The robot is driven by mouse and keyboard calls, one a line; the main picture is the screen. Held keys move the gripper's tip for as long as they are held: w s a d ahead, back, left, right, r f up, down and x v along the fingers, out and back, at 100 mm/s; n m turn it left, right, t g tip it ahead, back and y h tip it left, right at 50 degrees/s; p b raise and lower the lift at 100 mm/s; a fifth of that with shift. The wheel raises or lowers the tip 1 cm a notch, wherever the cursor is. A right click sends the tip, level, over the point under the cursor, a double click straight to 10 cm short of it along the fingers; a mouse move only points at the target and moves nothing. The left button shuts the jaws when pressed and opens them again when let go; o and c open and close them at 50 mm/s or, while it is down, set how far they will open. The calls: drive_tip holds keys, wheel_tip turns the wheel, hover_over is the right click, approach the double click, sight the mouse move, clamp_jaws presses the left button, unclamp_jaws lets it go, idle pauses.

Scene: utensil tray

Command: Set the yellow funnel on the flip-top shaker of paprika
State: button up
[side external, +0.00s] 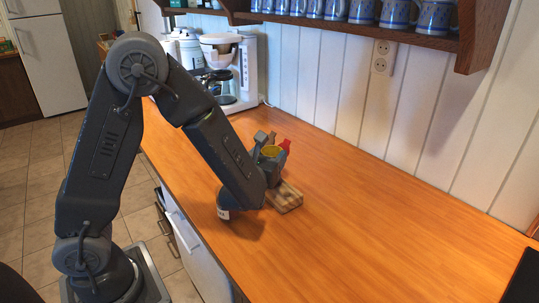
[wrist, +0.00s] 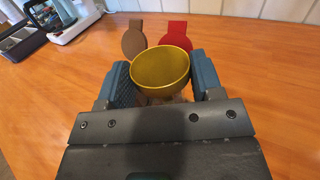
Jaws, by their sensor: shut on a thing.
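The yellow funnel (wrist: 160,68) is held between the two fingers of my gripper (wrist: 162,84), its wide mouth facing up. It also shows in the side view (side external: 271,151), at the end of my arm. Just beyond it stand a red flip-top lid (wrist: 175,40) and a brown flip-top lid (wrist: 134,38), both raised. The red lid also shows in the side view (side external: 285,145). The shaker bodies are hidden behind the funnel and gripper, and no paprika label is readable. I cannot tell whether the funnel touches a shaker.
A checkered wooden block (side external: 288,199) lies on the counter (side external: 350,225) by my gripper. A coffee maker (side external: 232,65) stands at the back.

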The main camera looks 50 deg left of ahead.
drive_tip(key=shift+f, duration=0.2)
drive_tip(key=o, duration=0.7)
drive_tip(key=v, duration=1.1)
idle(0.5)
